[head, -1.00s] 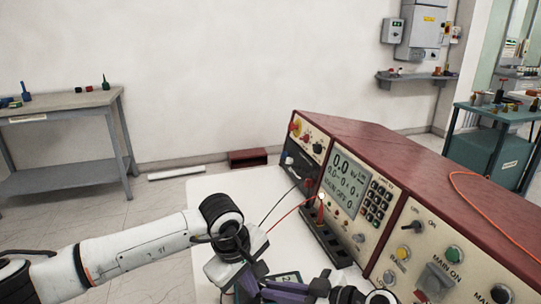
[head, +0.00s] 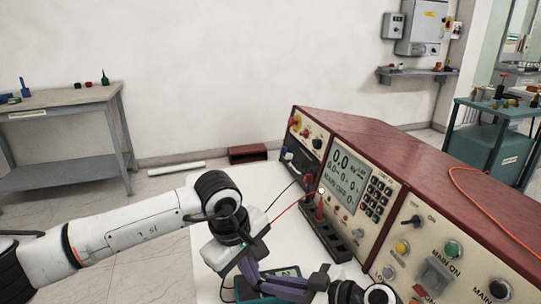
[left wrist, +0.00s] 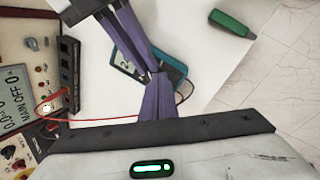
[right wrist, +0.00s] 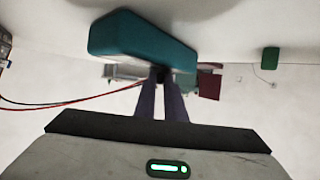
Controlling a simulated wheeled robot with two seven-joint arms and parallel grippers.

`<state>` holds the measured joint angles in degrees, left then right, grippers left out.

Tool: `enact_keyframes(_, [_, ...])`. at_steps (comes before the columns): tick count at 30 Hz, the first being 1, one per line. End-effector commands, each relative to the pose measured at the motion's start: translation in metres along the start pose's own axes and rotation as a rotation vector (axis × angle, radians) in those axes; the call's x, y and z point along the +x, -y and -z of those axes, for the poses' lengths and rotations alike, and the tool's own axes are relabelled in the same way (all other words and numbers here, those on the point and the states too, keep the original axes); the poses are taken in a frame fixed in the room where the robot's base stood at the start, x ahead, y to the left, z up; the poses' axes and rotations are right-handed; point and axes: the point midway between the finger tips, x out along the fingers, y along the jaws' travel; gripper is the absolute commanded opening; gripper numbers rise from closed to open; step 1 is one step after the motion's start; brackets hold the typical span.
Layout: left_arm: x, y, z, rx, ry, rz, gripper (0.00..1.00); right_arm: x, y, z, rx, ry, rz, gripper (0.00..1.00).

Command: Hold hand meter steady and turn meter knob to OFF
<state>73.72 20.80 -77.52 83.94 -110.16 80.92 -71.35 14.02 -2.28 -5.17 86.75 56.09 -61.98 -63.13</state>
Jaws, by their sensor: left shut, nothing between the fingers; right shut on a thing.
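The teal hand meter (head: 262,299) is over the white tabletop at the bottom of the head view, partly covered by both grippers. Its teal edge and part of its display show in the left wrist view (left wrist: 124,58). My right gripper (head: 285,288) is shut on the meter, and its fingers reach the teal body in the right wrist view (right wrist: 160,82). My left gripper (left wrist: 158,80) is shut and empty, with its fingertips over the meter's face. The knob is hidden behind the fingers, so its setting and any contact cannot be told.
A large red-topped test console (head: 400,170) stands on the right, with a display, keypad and knobs. Red and black leads (head: 290,207) run from it towards the meter. A green object (left wrist: 230,22) lies on the tabletop. A grey workbench (head: 65,105) stands far left.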

Motion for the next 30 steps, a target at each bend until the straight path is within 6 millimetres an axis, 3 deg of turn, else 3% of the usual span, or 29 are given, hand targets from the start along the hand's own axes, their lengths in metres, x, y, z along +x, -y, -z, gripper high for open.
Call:
enact_keyframes(6, [-0.018,-0.004,0.002,-0.002,-0.004,0.001,0.0,-0.001,0.0,-0.003,0.001,0.006,0.002,0.0])
enact_keyframes(16, [-0.021,-0.004,0.005,-0.005,-0.005,0.002,0.0,-0.001,0.001,-0.004,0.001,0.007,0.003,0.0])
enact_keyframes(23, [-0.029,-0.004,0.027,-0.008,-0.005,0.002,0.0,-0.001,0.001,-0.004,0.001,0.007,0.003,0.0])
enact_keyframes(30, [-0.014,0.001,0.029,-0.006,-0.005,0.004,0.0,-0.001,0.001,-0.004,0.001,0.007,0.003,0.0])
